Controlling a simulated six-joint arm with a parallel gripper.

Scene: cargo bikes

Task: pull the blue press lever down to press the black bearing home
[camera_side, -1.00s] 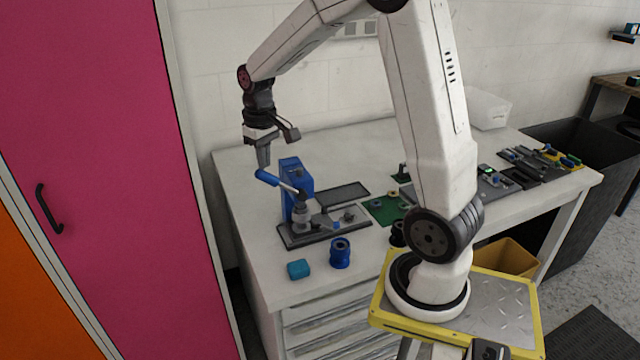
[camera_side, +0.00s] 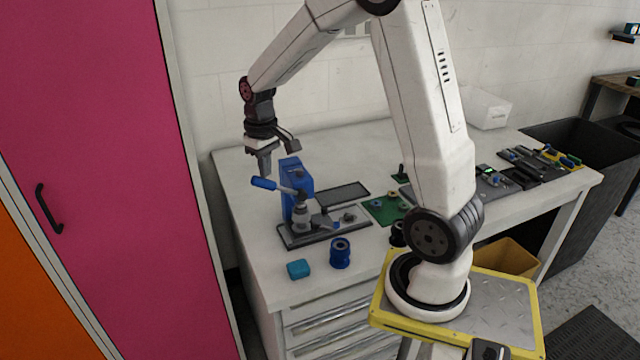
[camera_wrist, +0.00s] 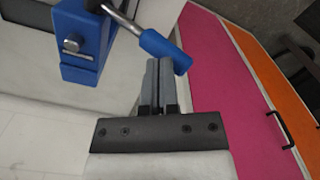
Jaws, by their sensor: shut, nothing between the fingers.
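The blue press (camera_side: 297,178) stands on a dark base plate on the white bench. Its lever has a blue grip (camera_side: 264,183) on a metal rod that points left and slightly up. My gripper (camera_side: 265,172) is shut and empty, pointing down just above the lever's grip. In the wrist view the shut fingers (camera_wrist: 155,78) lie by the blue grip (camera_wrist: 165,50), its end partly over the fingertips; I cannot tell if they touch. The blue press body (camera_wrist: 85,40) is at the upper left there. I cannot make out the black bearing under the press ram.
A dark blue ring stack (camera_side: 340,252) and a teal block (camera_side: 299,269) stand in front of the press. A green board (camera_side: 385,212) and a dark tray (camera_side: 343,194) lie to its right. A pink cabinet door (camera_side: 110,150) is at the left.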

